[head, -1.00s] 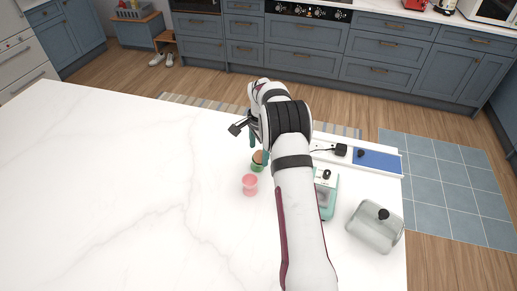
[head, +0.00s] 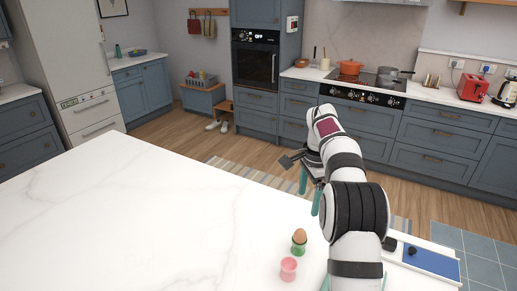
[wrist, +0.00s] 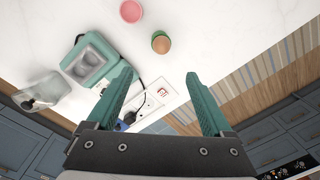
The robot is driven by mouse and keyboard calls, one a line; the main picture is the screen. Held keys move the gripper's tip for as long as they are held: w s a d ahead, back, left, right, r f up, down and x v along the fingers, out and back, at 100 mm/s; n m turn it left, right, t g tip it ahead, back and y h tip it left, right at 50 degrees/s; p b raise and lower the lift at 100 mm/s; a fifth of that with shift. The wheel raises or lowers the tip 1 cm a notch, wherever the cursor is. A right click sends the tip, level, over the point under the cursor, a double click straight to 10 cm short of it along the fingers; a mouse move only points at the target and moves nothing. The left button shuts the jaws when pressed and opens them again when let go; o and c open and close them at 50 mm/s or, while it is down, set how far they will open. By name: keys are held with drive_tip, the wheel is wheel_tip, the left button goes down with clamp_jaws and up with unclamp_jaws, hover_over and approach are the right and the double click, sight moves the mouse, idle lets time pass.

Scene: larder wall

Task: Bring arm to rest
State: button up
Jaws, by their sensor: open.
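My gripper (head: 310,192) is raised above the far edge of the white marble counter (head: 150,215), with my arm reaching up from the lower right in the head view. In the wrist view my gripper (wrist: 162,105) shows two teal fingers set wide apart with nothing between them. A brown egg (head: 299,236) sits in a green egg cup (head: 298,249) on the counter, apart from the fingers. A pink cup (head: 288,268) stands just beside it. Both cups also show at the top of the wrist view.
A teal appliance (wrist: 90,62) and a clear lid with a dark knob (wrist: 42,92) lie on the counter in the wrist view. A white tray with a blue panel (head: 430,262) is at the right. The counter's left side is clear.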

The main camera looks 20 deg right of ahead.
drive_tip(key=s+a+r+n, duration=0.3)
drive_tip(key=s+a, duration=0.4)
drive_tip(key=s+a+r+n, duration=0.3)
drive_tip(key=s+a+r, duration=0.1)
drive_tip(key=s+a, duration=0.25)
drive_tip(key=s+a+f+n, duration=0.2)
drive_tip(key=s+a, duration=0.1)
drive_tip(key=s, duration=0.4)
drive_tip(key=s+a+f+n+y, duration=0.1)
drive_tip(key=s+a+f+n, duration=0.1)
drive_tip(key=s, duration=0.6)
drive_tip(key=s+a+f+n+g, duration=0.1)
drive_tip(key=s+a+f+n, duration=0.1)
drive_tip(key=s, duration=0.6)
drive_tip(key=shift+a+f+y, duration=0.3)
drive_tip(key=shift+a+y, duration=0.1)
drive_tip(key=shift+a, duration=0.45)
